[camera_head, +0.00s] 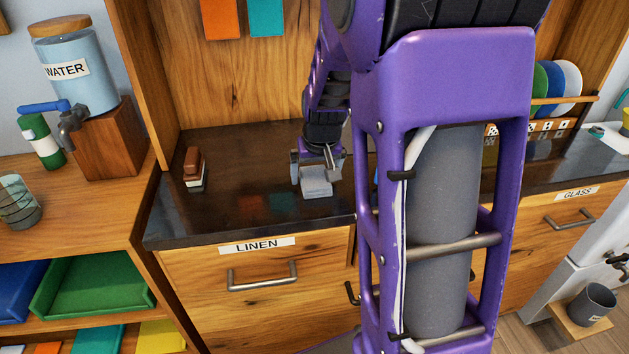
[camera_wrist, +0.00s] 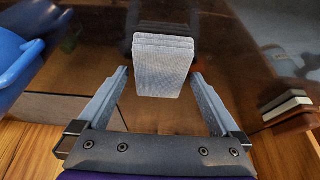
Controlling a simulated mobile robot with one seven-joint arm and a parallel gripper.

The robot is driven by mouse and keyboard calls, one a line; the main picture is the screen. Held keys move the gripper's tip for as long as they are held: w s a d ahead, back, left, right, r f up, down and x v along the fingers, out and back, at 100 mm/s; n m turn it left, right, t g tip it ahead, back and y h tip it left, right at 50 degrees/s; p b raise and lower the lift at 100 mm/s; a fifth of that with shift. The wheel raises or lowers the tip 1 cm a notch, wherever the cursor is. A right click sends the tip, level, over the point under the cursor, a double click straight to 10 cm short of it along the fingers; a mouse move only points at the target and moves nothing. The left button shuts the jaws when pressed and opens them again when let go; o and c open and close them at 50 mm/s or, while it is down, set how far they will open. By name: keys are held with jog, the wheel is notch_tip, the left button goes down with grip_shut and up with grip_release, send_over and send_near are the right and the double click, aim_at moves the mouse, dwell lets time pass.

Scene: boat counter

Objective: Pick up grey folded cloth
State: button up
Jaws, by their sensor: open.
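The grey folded cloth (camera_head: 317,184) lies on the dark countertop in the head view, a small layered stack. In the wrist view the cloth (camera_wrist: 162,68) lies ahead of my gripper, near its fingertips and roughly centred between them. My gripper (camera_head: 318,166) is above the counter at the cloth in the head view. In the wrist view my gripper (camera_wrist: 160,78) is open and empty, with one finger to each side. I cannot tell the exact height of the fingers above the cloth.
A brown-topped block or brush (camera_head: 194,169) stands on the counter to the left. The counter (camera_head: 190,222) is clear between it and the cloth. A drawer labelled LINEN (camera_head: 260,271) is below the front edge. A blue object (camera_wrist: 18,66) shows at the wrist view's left.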

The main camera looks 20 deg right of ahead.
aim_at(315, 177)
jog(key=shift+f, duration=0.3)
dwell(0.4)
jog(key=c, duration=1.2)
jog(key=shift+r, duration=0.1)
notch_tip(315, 177, up, 10)
jog(key=shift+r+p, duration=0.2)
jog(key=shift+p, duration=0.7)
